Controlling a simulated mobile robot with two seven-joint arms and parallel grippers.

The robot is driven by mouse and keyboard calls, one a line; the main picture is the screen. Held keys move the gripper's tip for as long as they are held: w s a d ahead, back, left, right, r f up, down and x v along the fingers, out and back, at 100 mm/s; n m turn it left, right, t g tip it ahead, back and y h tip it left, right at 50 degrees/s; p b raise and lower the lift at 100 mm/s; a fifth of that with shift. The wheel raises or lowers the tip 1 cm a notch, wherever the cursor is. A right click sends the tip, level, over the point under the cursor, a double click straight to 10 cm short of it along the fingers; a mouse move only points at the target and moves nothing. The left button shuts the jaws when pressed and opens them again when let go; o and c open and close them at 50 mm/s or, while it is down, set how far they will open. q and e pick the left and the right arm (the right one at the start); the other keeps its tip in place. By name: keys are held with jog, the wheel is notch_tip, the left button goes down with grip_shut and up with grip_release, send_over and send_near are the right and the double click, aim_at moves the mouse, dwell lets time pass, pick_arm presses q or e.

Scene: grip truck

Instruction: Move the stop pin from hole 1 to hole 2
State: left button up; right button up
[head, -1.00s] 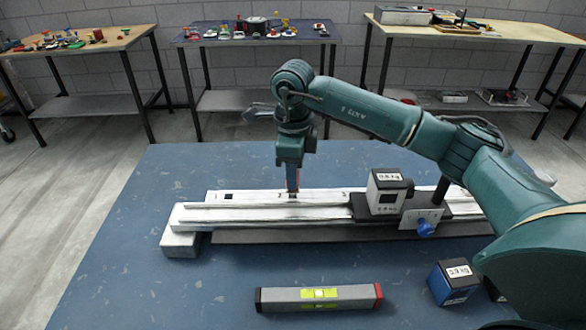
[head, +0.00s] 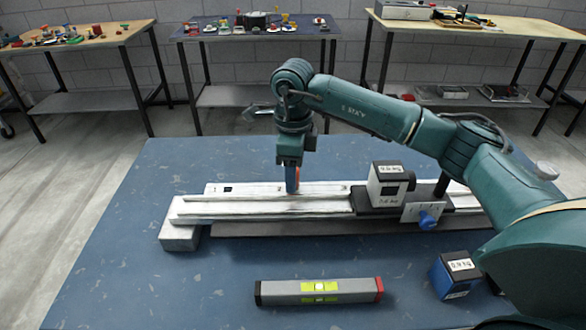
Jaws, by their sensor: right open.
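The pale rail (head: 250,207) lies across the blue table, with a marked back strip (head: 253,189). A dark square (head: 228,190) shows near the strip's left end; the small marks are too blurred to read surely. My right gripper (head: 293,189) points straight down over the strip, right of that square, with its tips at or just above the rail. It is open. An orange-red patch shows at its fingers; I cannot tell whether this is the stop pin or part of a finger. The pin is not clearly seen, and the holes under the fingers are hidden. My left gripper is not in view.
A carriage with a white and black weight block (head: 388,184) and blue knob (head: 427,220) sits on the rail's right part. A spirit level (head: 285,293) and blue weight block (head: 453,275) lie in front. The table's left side is clear.

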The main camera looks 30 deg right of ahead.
notch_tip(320, 180, up, 13)
dwell(0.7)
dwell(0.4)
